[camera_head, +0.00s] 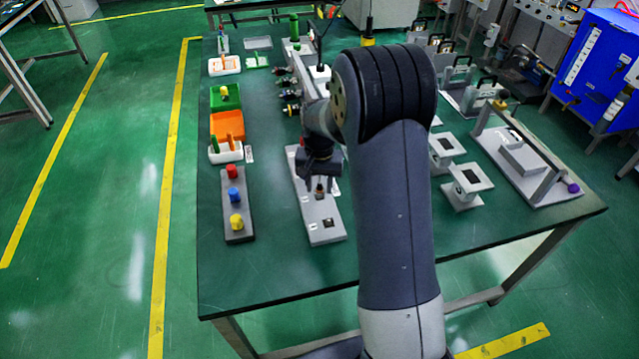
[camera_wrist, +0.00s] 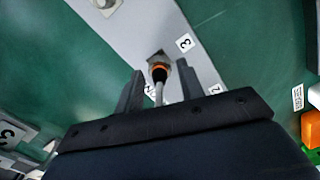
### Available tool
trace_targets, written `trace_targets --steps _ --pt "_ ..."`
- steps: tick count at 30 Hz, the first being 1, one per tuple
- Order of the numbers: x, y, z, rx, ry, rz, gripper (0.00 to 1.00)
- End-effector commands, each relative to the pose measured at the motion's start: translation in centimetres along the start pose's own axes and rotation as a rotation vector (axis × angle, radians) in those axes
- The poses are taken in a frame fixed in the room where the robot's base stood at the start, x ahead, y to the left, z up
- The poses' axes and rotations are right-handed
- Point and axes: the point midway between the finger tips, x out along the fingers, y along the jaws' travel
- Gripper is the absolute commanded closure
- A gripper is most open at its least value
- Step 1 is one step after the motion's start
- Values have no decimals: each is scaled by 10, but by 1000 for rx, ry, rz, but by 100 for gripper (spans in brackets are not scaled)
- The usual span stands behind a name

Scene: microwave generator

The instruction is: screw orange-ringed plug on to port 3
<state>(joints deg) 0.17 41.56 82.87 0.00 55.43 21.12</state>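The orange-ringed plug (camera_wrist: 159,73) is dark with an orange band and a grey cable trailing back toward my wrist. In the wrist view it lies at the metal fitting beside the label 3 (camera_wrist: 185,43); I cannot tell whether it is seated or threaded. My gripper (camera_wrist: 160,68) has one finger on each side of the plug, with a visible gap on both sides. In the head view my gripper (camera_head: 319,178) points down over the light grey port plate (camera_head: 325,237). The plug's ring is not clear there.
Left of the plate stands a dark block with red, blue and yellow knobs (camera_head: 236,222). Green and orange bins (camera_head: 227,126) stand behind it. Several dark plugs (camera_head: 288,95) are racked farther back. Grey stands (camera_head: 465,180) are to the right. The table's front is clear.

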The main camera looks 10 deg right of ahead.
Motion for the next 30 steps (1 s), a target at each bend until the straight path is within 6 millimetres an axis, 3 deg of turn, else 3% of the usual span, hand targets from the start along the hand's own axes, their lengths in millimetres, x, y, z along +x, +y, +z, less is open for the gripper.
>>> trace_targets --steps 3,13,24,30 --pt "0 0 0 0 -1 0 55" --pt "-7 0 0 0 0 0 55" --pt "-77 0 0 0 3 -1 55" --pt "-102 0 0 0 1 0 55"
